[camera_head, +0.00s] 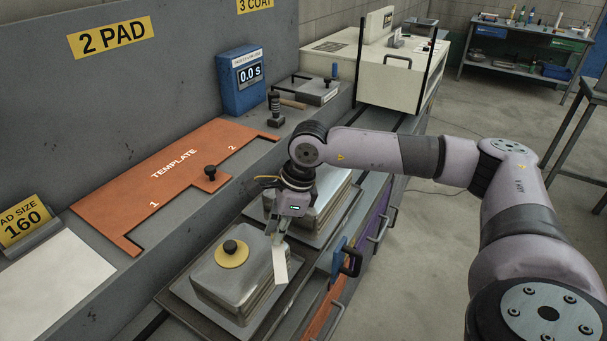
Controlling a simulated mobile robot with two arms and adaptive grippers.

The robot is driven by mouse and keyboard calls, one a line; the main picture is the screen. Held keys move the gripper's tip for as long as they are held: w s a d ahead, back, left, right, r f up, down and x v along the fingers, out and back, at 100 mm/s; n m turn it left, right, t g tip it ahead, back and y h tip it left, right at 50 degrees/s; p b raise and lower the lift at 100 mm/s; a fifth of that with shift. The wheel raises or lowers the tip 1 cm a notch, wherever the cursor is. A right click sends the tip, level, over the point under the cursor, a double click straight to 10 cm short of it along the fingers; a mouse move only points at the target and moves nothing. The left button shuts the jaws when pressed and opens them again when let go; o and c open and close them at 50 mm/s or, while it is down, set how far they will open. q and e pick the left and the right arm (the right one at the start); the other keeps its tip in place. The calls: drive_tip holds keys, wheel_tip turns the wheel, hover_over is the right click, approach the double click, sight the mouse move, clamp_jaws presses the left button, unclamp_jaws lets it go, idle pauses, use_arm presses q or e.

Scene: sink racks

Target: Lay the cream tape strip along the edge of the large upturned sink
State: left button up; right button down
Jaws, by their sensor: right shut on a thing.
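My right gripper (279,236) points down and is shut on the cream tape strip (280,264). The strip hangs below the fingertips, tilted a little, in front of the right side of the near upturned metal sink (210,278). I cannot tell whether the strip touches that sink. A yellow disc (231,260) with a black knob lies on the sink's top. Another upturned metal sink (327,204) stands behind, partly hidden by my right wrist. I cannot tell from this view which sink is the larger. My left gripper is out of view.
Both sinks sit on dark racks (173,295). An orange template (178,172) with a black knob lies on the ledge at left. A blue timer box (240,97) stands behind. Handles (350,262) stick out at the bench's right side. The floor at right is open.

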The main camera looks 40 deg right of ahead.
drive_tip(key=w+d+r+m+h+p, duration=0.1)
drive_tip(key=w+d+m+h, duration=0.25)
drive_tip(key=d+m, duration=0.65)
drive_tip(key=w+d+r+m+h+p, duration=0.1)
drive_tip(key=w+d+r+m+h, duration=0.2)
drive_tip(key=m, duration=1.3)
drive_tip(key=shift+w+f+b, duration=0.2)
drive_tip(key=shift+f+b, duration=0.15)
drive_tip(key=shift+f, duration=0.6)
drive_tip(key=shift+w+f+b, duration=0.25)
drive_tip(key=shift+f+b, duration=0.1)
drive_tip(key=shift+f, duration=0.55)
drive_tip(key=shift+w+f+b, duration=0.2)
drive_tip(key=shift+f+b, duration=0.15)
drive_tip(key=shift+f, duration=0.6)
drive_tip(key=shift+f+b, duration=0.65)
drive_tip(key=shift+f, duration=0.05)
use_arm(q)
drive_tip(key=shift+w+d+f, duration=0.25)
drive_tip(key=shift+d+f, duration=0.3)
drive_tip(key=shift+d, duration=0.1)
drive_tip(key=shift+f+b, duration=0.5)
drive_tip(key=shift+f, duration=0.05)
use_arm(e)
drive_tip(key=shift+f, duration=0.35)
drive_tip(key=c, duration=1.6)
unclamp_jaws()
drive_tip(key=shift+o, duration=0.6)
